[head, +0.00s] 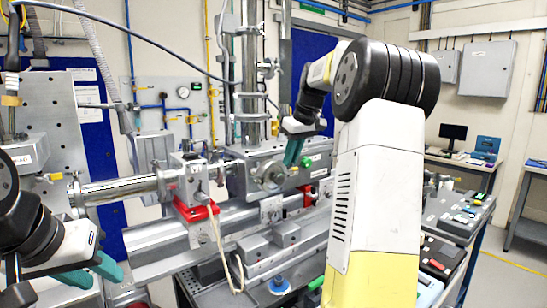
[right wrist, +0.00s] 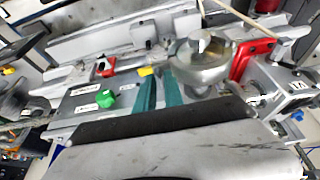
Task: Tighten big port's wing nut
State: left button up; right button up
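The big port, a round metal flange (head: 270,177), is on the front of the grey chamber block. In the right wrist view it is the shiny round port (right wrist: 198,72), with a small metal piece (right wrist: 204,43) on its face; I cannot tell for sure that this is the wing nut. My right gripper (head: 294,154) has teal fingers and is just right of and above the port in the head view. In the right wrist view its fingers (right wrist: 160,92) are slightly apart, empty, beside the port. My left gripper (head: 93,274) is open and empty at the lower left, far from the port.
A metal beam pipe (head: 120,188) runs left of the chamber. A red clamp (head: 196,211) sits below it, also in the right wrist view (right wrist: 243,58). A green knob (right wrist: 104,96) stands near my right fingers. A bench with small parts (head: 455,212) is at right.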

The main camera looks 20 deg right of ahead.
grip_shut()
dwell(0.7)
